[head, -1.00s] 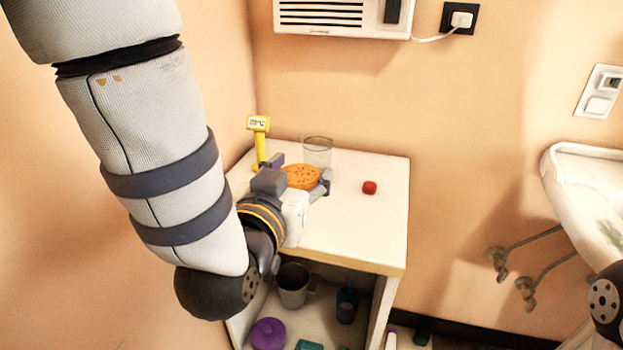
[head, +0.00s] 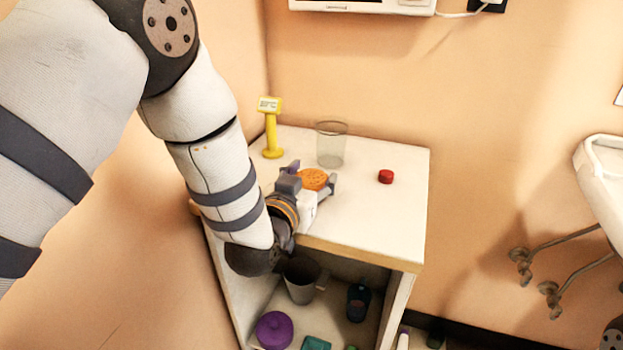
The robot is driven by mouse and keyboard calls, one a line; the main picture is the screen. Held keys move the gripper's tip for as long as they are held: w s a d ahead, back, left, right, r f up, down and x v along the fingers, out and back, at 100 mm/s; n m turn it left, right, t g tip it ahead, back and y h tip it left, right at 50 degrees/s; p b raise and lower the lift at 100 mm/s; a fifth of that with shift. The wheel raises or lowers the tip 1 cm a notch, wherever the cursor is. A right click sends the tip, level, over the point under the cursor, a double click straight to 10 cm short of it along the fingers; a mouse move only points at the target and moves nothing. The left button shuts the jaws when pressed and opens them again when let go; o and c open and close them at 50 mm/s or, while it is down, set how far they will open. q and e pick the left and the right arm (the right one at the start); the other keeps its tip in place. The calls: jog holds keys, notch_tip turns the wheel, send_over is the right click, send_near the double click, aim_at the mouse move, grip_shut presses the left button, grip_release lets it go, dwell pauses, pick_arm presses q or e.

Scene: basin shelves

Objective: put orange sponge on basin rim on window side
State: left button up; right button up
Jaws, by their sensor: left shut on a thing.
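The orange sponge (head: 314,178) is round with dark specks. It is between the fingers of my left gripper (head: 312,180), which is shut on it above the front left part of the white shelf top. I cannot tell whether the sponge touches the top. The basin (head: 604,172) is white and hangs on the wall at the right edge, cut off by the frame, with pipes below it. No window shows. My right gripper is not in view; only a bit of my right arm shows at the bottom right corner.
On the shelf top (head: 390,215) stand a yellow thermometer-like device (head: 271,128), a clear glass (head: 331,146) and a small red object (head: 386,177). Below are a grey mug (head: 301,280), a purple round object (head: 274,330) and a dark bottle (head: 358,302). The top's right part is mostly clear.

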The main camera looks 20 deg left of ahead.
pick_arm(q)
jog(key=shift+f, duration=0.15)
jog(key=o, duration=0.9)
